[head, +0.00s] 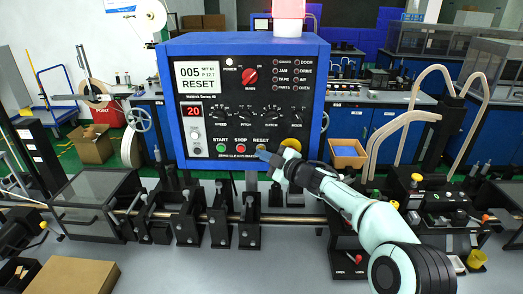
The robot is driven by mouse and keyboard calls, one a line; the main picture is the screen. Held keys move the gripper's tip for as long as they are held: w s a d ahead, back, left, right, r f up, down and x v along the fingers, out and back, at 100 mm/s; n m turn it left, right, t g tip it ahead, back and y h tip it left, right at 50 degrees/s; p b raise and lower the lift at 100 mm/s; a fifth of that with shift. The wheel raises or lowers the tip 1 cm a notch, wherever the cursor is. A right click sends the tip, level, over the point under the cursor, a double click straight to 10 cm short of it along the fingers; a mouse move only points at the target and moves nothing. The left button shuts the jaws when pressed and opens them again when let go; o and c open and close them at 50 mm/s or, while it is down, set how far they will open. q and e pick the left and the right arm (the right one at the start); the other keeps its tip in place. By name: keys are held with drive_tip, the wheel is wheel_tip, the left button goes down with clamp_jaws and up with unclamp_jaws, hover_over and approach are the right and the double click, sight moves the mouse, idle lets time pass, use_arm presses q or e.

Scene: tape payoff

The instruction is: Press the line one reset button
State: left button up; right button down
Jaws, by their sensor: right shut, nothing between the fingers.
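Along the panel's bottom are the green start button (221,148), the red stop button (240,148) and the yellow reset button (260,148). My right arm reaches in from the lower right. My right gripper (264,155) is shut and empty, its tip at the lower edge of the reset button. I cannot tell whether it touches the button. My left gripper is not in view.
A long metal rail with black brackets (219,226) runs below the box. A glass-topped case (90,190) stands at the left and black machine parts (438,205) at the right. A brown cardboard piece (72,276) lies at the front left.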

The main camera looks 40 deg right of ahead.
drive_tip(key=shift+w+d+r, duration=0.1)
drive_tip(key=shift+w+d, duration=0.05)
drive_tip(key=shift+w, duration=0.2)
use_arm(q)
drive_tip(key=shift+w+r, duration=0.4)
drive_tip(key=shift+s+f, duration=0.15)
use_arm(e)
drive_tip(key=shift+s, duration=0.15)
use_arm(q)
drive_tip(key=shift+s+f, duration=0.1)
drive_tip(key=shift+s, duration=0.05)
use_arm(e)
drive_tip(key=shift+s+a, duration=0.3)
